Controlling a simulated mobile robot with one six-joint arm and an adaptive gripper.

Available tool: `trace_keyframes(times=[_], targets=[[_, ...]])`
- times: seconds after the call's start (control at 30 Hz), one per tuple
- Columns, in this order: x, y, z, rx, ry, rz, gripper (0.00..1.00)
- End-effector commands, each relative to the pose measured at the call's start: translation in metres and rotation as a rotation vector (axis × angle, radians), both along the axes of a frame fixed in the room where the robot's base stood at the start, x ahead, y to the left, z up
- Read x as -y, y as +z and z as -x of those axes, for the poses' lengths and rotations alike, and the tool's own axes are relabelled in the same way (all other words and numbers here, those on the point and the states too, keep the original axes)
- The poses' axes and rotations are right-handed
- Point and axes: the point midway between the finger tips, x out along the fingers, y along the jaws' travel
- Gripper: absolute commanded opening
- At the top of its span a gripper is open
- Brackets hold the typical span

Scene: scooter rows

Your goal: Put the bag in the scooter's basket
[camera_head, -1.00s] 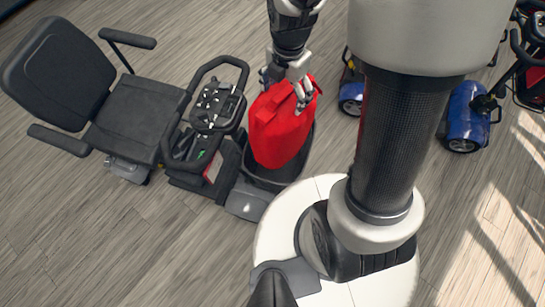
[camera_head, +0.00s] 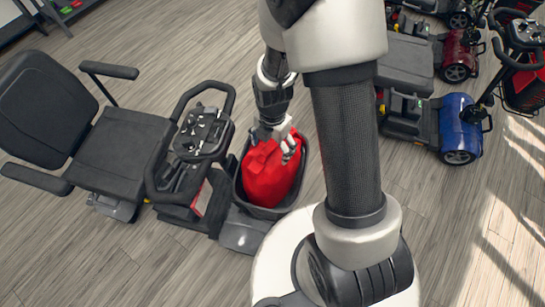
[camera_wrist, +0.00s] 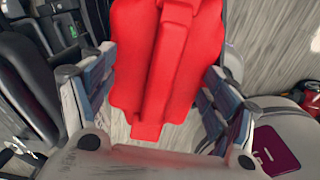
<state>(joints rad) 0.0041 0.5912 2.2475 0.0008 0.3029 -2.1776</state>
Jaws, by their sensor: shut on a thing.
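The red bag (camera_head: 268,176) sits inside the dark basket (camera_head: 284,211) at the front of the black scooter (camera_head: 190,150) in the head view. The basket's rim shows around the bag's lower part. My gripper (camera_head: 278,148) is at the top of the bag, pointing down, shut on it. In the wrist view the bag (camera_wrist: 165,60) fills the upper middle between my two fingers (camera_wrist: 152,125). Whether the bag rests on the basket's bottom is hidden.
The scooter's handlebar and control panel (camera_head: 203,128) stand just left of the basket. My own column and white base are close on the right. Blue (camera_head: 460,125) and red (camera_head: 458,52) scooters stand at the far right. Wooden floor (camera_head: 430,220) lies open between.

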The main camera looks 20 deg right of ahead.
Motion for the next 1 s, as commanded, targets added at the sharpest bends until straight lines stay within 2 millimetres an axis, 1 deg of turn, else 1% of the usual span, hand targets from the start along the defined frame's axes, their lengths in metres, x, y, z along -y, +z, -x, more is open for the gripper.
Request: trace_keyframes(times=[0.03, 0.27, 0.4, 0.5, 0.7, 0.73, 1.0], targets=[[0.0, -0.008, 0.0, -0.001, 0.0, 0.0, 0.27], [0.0, -0.023, 0.0, 0.0, 0.0, 0.0, 0.27], [0.0, -0.045, 0.0, -0.001, 0.0, 0.0, 0.27], [0.0, -0.057, 0.0, 0.0, 0.0, 0.0, 0.27], [0.0, -0.057, -0.001, 0.002, 0.0, 0.0, 0.27], [0.0, -0.057, -0.001, 0.001, 0.0, 0.0, 0.81], [0.0, -0.056, -0.001, 0.001, 0.0, 0.0, 0.99]])
